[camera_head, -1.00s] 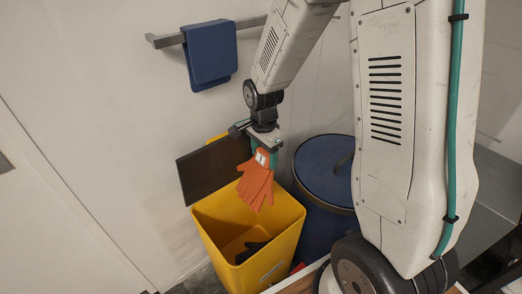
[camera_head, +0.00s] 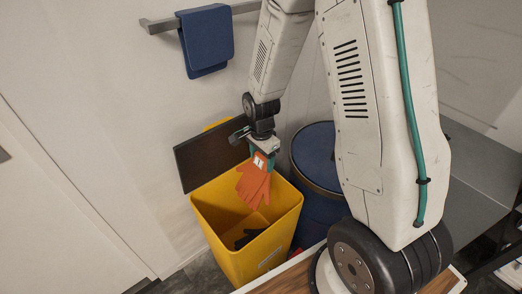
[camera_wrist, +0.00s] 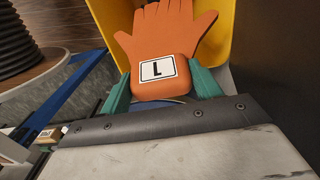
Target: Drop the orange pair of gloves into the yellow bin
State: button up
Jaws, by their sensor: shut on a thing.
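The orange pair of gloves (camera_head: 254,180) hangs fingers-down from my gripper (camera_head: 264,151), over the opening of the yellow bin (camera_head: 221,238). In the wrist view my gripper's green fingers (camera_wrist: 162,98) are shut on the cuff of the orange gloves (camera_wrist: 165,40), beside a white label marked "L". The yellow bin (camera_wrist: 222,22) shows behind the gloves there. The bin is open, and its dark lid (camera_head: 212,152) stands raised at the back. A dark item (camera_head: 248,238) lies inside the bin. From the head view the glove fingers appear at about rim height.
A blue drum (camera_head: 316,160) stands right of the bin, close to it. A blue cloth (camera_head: 207,42) hangs on a wall rail (camera_head: 158,25) above. A wooden-topped surface (camera_head: 290,277) lies in front, under my arm's base.

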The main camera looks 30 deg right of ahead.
jog(key=shift+f, duration=3.15)
jog(key=o, duration=1.1)
